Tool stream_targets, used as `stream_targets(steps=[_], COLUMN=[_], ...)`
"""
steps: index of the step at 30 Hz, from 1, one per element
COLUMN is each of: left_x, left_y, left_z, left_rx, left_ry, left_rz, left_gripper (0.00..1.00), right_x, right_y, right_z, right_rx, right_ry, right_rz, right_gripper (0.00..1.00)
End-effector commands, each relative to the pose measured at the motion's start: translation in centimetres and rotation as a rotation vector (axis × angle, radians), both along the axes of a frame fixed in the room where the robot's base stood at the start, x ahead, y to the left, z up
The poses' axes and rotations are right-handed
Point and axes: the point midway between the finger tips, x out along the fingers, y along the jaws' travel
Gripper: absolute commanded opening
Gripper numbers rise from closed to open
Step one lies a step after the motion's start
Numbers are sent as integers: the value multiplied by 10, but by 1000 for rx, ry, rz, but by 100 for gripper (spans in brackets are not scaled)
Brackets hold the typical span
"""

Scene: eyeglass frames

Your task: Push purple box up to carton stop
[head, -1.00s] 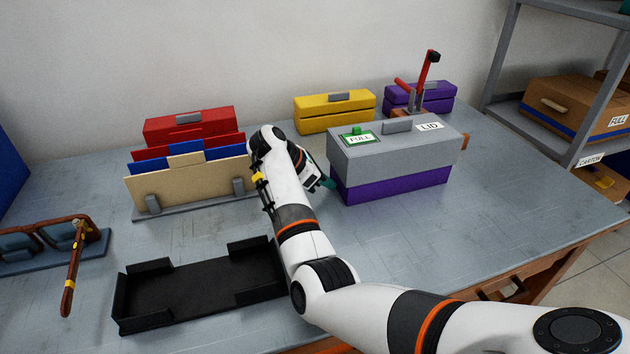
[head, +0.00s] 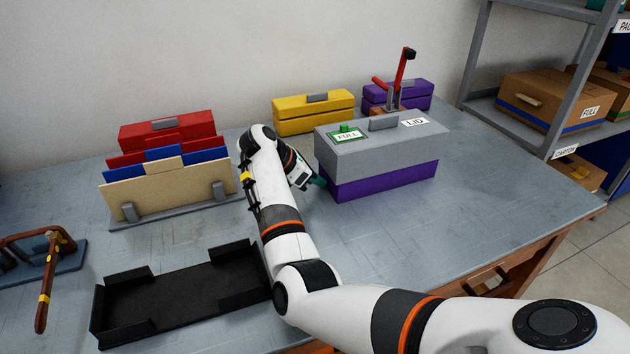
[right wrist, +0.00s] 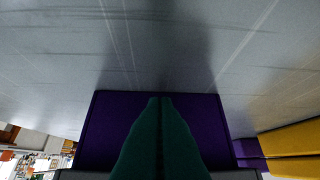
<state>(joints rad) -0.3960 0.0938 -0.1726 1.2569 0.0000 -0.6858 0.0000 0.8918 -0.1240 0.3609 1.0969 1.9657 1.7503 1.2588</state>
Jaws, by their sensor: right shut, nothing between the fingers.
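The purple box (head: 385,180) with a grey lid (head: 375,140) stands upright on the table, right of centre in the head view. The lid has a green "FULL" tag and a "LID" label. My right gripper (head: 320,182) is shut and empty, with its teal fingertips at the box's left end. In the right wrist view the shut fingertips (right wrist: 160,98) lie in front of the purple box wall (right wrist: 105,125); contact looks likely but is hard to confirm. A red-handled clamp (head: 402,75) on a brown base stands behind the box. I cannot make out a carton stop. My left gripper is out of view.
A yellow box (head: 313,113) and another purple box (head: 425,95) stand along the back. A file rack (head: 170,190), black tray (head: 180,290) and eyeglasses (head: 50,260) are to the left. Table is clear right of the box. A shelf holds a carton (head: 550,98).

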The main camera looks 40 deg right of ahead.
Motion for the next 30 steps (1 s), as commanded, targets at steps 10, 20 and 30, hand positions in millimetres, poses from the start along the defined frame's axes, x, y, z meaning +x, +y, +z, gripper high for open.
stream_targets(steps=[10,20,30], left_x=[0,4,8], left_y=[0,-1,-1], left_z=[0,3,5], left_rx=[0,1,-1], left_ry=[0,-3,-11], left_rz=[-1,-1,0], left_gripper=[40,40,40], right_x=[5,13,16], right_y=[22,69,84], right_z=[21,69,85], right_rx=[3,2,0], right_ry=[-2,-2,1], right_rz=[3,3,-1], right_gripper=[0,0,0])
